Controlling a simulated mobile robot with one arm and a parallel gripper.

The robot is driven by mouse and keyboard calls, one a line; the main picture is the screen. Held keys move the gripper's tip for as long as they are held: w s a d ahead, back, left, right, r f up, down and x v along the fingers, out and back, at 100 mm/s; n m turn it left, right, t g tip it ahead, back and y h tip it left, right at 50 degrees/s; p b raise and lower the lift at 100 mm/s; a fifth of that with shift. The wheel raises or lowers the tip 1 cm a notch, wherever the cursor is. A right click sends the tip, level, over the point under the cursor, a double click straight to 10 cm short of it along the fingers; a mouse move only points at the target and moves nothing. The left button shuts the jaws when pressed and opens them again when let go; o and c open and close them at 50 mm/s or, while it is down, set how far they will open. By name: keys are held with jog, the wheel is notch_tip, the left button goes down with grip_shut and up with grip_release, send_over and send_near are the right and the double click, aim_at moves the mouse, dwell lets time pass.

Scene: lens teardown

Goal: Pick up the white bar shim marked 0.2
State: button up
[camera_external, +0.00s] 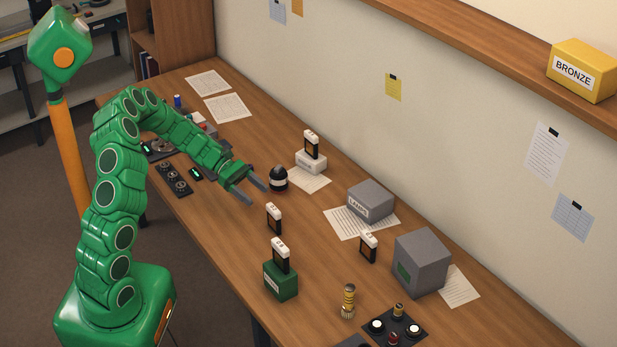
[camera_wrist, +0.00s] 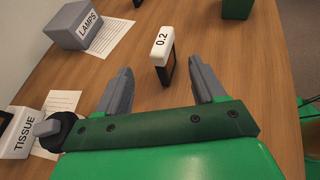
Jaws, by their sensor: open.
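The shim marked 0.2 (camera_wrist: 162,44) stands upright on the table, with a white bar on top and a dark body with an orange-brown face. It appears to be the white-topped piece (camera_external: 274,218) just ahead of my gripper in the external view, where its mark is too small to read. My gripper (camera_external: 257,193) is open and empty, low over the table. In the wrist view my fingers (camera_wrist: 160,70) lie left and right of the shim. I cannot tell whether it is between the fingertips or just beyond them.
Similar white-topped pieces stand on the green block (camera_external: 280,281), on the white tissue box (camera_external: 310,163) and near the grey cube (camera_external: 421,263). The grey lamps box (camera_external: 370,201) is farther right. Bare wood surrounds the shim.

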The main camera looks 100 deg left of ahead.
aim_at(267, 208)
jog(key=shift+s+f+x, duration=0.1)
jog(key=shift+f+x, duration=0.05)
jog(key=shift+x, duration=1.65)
jog(key=shift+s+f+x, duration=0.1)
jog(key=shift+f+x, duration=0.1)
jog(key=shift+x, duration=1.6)
grip_shut()
jog(key=shift+r, duration=0.1)
